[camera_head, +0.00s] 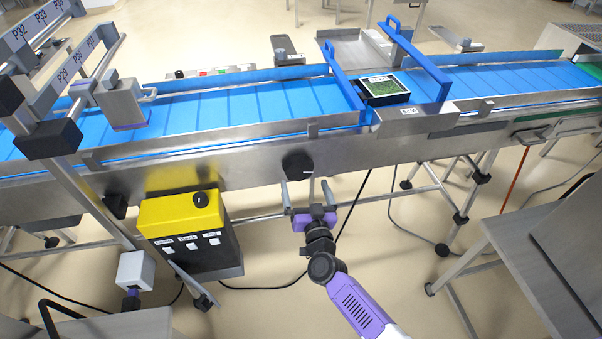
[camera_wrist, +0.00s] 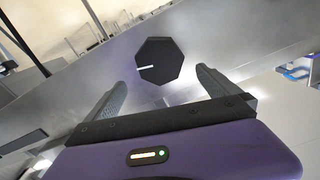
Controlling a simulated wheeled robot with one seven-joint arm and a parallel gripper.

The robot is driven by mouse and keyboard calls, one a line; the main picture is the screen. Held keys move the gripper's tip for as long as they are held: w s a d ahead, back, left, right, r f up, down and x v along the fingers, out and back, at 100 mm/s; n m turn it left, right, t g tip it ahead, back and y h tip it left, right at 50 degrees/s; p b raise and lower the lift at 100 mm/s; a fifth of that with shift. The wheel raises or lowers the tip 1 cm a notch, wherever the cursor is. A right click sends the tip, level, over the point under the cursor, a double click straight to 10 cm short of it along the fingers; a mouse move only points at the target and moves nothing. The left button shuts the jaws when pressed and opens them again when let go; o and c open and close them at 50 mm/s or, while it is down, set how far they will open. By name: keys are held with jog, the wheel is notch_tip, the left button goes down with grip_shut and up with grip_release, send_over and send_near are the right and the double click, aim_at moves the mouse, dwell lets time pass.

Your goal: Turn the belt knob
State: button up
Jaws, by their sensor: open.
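The belt knob (camera_head: 298,166) is a black faceted knob on the grey metal side of the conveyor. In the wrist view the knob (camera_wrist: 159,61) shows a white pointer line toward its left side. My gripper (camera_head: 305,188) is just below the knob in the head view, with its two grey fingers apart. In the wrist view my gripper (camera_wrist: 161,88) has one finger on each side of the view, with the knob ahead between and beyond the tips. The jaws are open and empty. I cannot tell the exact gap between fingertips and knob.
A yellow-topped control box (camera_head: 182,214) with another black knob (camera_head: 201,199) and several labelled buttons stands left of my gripper. The blue belt (camera_head: 240,100) runs above and carries a tray of greens (camera_head: 383,87). A grey table (camera_head: 545,250) stands at the right.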

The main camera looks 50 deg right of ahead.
aim_at(302, 171)
jog(key=b+x, duration=0.1)
jog(key=x, duration=0.5)
jog(key=c, duration=1.2)
jog(key=shift+m, duration=0.3)
jog(key=m, duration=0.3)
jog(key=shift+d+f+b, duration=0.1)
jog(key=shift+d+b, duration=0.05)
jog(key=shift+b, duration=0.15)
jog(key=shift+s+d+f+m+b, duration=0.1)
jog(key=shift+m+b, duration=0.25)
jog(key=shift+m, duration=1.75)
